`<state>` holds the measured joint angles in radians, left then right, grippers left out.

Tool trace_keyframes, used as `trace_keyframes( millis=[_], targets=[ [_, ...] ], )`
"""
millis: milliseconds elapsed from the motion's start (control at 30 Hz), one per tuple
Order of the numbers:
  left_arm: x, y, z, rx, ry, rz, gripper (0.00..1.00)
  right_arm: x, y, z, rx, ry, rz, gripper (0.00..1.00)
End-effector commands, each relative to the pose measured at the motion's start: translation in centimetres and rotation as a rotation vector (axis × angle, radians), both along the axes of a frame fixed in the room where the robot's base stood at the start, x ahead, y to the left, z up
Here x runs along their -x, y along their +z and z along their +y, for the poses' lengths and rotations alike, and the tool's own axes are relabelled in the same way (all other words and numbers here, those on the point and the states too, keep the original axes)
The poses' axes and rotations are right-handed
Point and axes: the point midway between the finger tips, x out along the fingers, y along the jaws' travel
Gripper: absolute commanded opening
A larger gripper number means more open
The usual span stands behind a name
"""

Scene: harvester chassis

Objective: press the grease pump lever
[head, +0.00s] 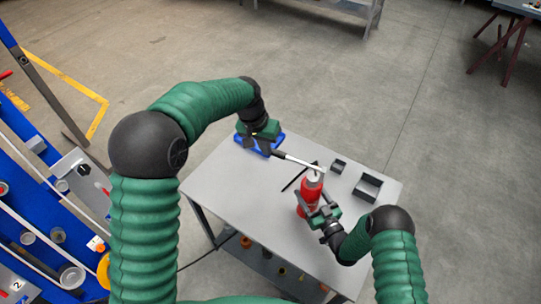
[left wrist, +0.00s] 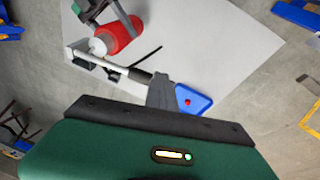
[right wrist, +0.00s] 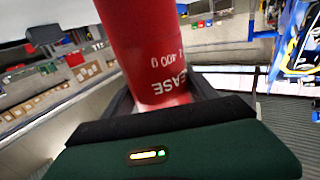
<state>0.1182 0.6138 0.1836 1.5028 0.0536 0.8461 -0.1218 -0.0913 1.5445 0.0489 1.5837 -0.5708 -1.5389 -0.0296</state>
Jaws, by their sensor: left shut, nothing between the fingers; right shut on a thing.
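The grease pump (head: 305,198) is a red cylinder with a pale head, held above the table. It also shows in the left wrist view (left wrist: 122,38). Its lever (head: 297,160) sticks out to the left from the head, with a dark grip at the end (left wrist: 115,68). My left gripper (head: 272,152) is shut with nothing between its fingers; its tips are at the lever's outer end, and I cannot tell whether they touch. My right gripper (head: 322,212) is shut on the pump's red body, which fills the right wrist view (right wrist: 150,50) with white lettering.
The grey table (head: 235,190) carries a blue tray (head: 241,141) beside my left gripper and two small dark open boxes (head: 368,187) at the right. A thin black rod or hose shows near the pump. Blue machinery (head: 35,165) stands at the left.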

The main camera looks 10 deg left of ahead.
Motion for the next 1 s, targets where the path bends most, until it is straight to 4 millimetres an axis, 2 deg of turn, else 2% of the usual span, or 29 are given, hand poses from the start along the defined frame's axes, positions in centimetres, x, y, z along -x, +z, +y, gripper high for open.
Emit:
trace_keyframes(
  millis=[100, 200, 400, 1000],
  targets=[
    [0.3, 3.0, 0.9, -0.003, 0.003, -0.007, 0.0, -0.1, -0.2, -0.3, 0.008, -0.006, 0.002, 0.0],
    [0.6, 5.1, 1.3, -0.003, 0.003, -0.008, 0.0, -0.1, -0.2, -0.3, 0.009, -0.005, 0.002, 0.0],
    [1.0, 7.4, 1.7, -0.002, 0.003, -0.008, 0.0, -0.1, -0.2, -0.3, 0.008, -0.004, 0.002, 0.0],
    [1.1, 7.7, 1.8, -0.001, 0.002, -0.008, 0.0, 0.0, -0.3, -0.3, 0.01, -0.004, 0.005, 0.0]
  ],
)
